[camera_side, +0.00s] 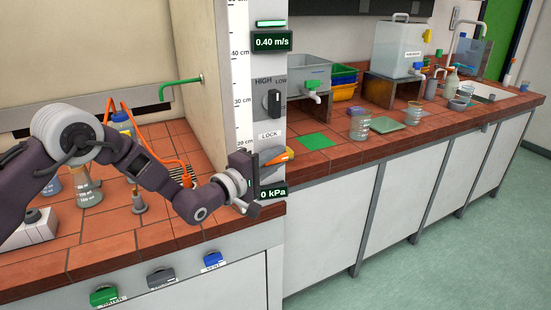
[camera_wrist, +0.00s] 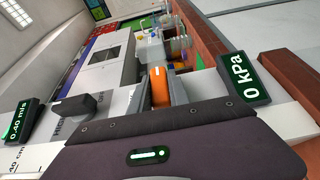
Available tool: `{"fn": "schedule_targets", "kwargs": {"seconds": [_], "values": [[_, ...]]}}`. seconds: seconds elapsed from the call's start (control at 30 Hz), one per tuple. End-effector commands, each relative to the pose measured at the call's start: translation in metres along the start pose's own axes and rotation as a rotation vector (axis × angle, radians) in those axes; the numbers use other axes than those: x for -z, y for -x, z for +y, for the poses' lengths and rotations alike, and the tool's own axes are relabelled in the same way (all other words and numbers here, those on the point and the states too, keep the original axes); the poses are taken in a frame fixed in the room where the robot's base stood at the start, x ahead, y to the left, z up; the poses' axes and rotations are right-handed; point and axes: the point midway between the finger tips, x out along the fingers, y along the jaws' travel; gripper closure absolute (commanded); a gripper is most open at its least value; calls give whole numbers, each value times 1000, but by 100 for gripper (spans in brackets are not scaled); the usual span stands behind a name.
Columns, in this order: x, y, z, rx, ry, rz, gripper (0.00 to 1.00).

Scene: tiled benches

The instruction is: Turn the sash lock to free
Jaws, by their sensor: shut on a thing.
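The sash lock is an orange lever (camera_side: 280,157) under the LOCK label on the white post of the fume cupboard. In the side view it tilts up to the right, and its left part is hidden by my gripper. My gripper (camera_side: 262,168) is at the post, against the lever. In the wrist view the orange lever (camera_wrist: 160,88) stands between the two fingers of my gripper (camera_wrist: 158,80), which is shut on it. Any wording for the lock's positions cannot be read.
Above the lock is a black HIGH/LOW knob (camera_side: 273,102). Below it is a 0 kPa display (camera_side: 273,192). Left of the post, an orange hose (camera_side: 140,140) and a flask (camera_side: 87,190) stand near my arm. The bench to the right holds beakers (camera_side: 360,124).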

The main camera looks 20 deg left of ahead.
Motion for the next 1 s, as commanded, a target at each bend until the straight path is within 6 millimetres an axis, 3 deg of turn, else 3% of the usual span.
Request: {"fn": "schedule_targets", "kwargs": {"seconds": [0.5, 0.53, 0.63, 1.0], "values": [[3, 0, 1, 16, -8, 6, 100], [3, 0, 1, 16, -8, 6, 76], [3, 0, 1, 16, -8, 5, 57], [2, 7, 0, 18, -6, 4, 56]]}}
